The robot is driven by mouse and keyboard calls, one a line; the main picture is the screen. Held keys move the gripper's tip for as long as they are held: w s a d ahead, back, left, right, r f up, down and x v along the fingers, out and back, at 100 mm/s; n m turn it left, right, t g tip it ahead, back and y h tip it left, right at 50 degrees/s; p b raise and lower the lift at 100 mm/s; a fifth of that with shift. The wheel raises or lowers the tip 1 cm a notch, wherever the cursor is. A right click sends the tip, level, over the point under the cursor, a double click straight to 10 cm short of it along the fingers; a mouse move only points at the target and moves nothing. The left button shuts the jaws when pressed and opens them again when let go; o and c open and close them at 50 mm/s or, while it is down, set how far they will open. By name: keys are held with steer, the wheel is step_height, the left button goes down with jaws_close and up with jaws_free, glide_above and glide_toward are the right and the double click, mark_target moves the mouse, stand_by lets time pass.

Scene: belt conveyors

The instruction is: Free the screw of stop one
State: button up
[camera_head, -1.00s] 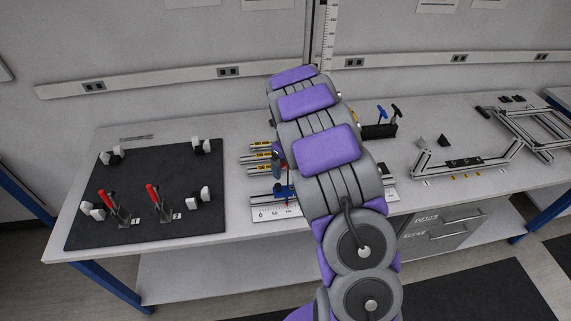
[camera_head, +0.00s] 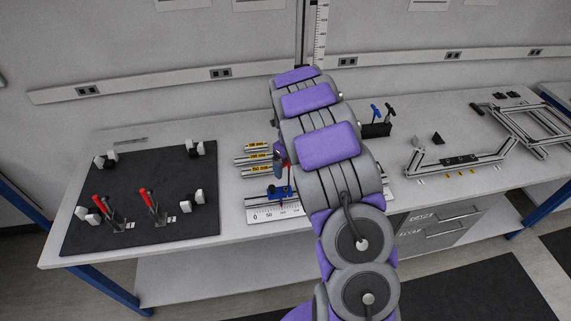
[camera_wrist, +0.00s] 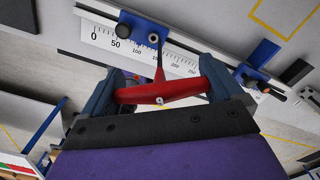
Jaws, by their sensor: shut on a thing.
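My gripper (camera_wrist: 160,86) is shut on the red T-handle (camera_wrist: 135,95) of a hex key, with a finger at each end of the bar. The key's thin shaft runs to the screw (camera_wrist: 154,38) on the left blue stop (camera_wrist: 143,28); I cannot tell if its tip is seated. This stop sits on a rail above a white scale (camera_wrist: 180,62). A second blue stop (camera_wrist: 251,76) with a black knob is further right. In the head view, my arm hides much of the rail; the left stop (camera_head: 281,192) and scale (camera_head: 262,214) show beside it.
A dark mat (camera_head: 140,232) with red-handled clamps (camera_head: 150,200) lies at left. Labelled bars (camera_head: 258,160) lie behind the scale. A black holder (camera_head: 376,130) with upright T-handle tools and an aluminium frame (camera_head: 460,160) stand to the right.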

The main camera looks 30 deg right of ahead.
steer(key=shift+d, duration=0.3)
steer(key=shift+a, duration=0.8)
steer(key=shift+d+f, duration=0.3)
steer(key=shift+d, duration=0.4)
steer(key=shift+a+f, duration=0.15)
steer(key=shift+a, duration=0.25)
steer(key=n, duration=0.5)
steer(key=shift+w+n, duration=0.3)
steer(key=shift+n, duration=0.1)
steer(key=shift+p, duration=0.3)
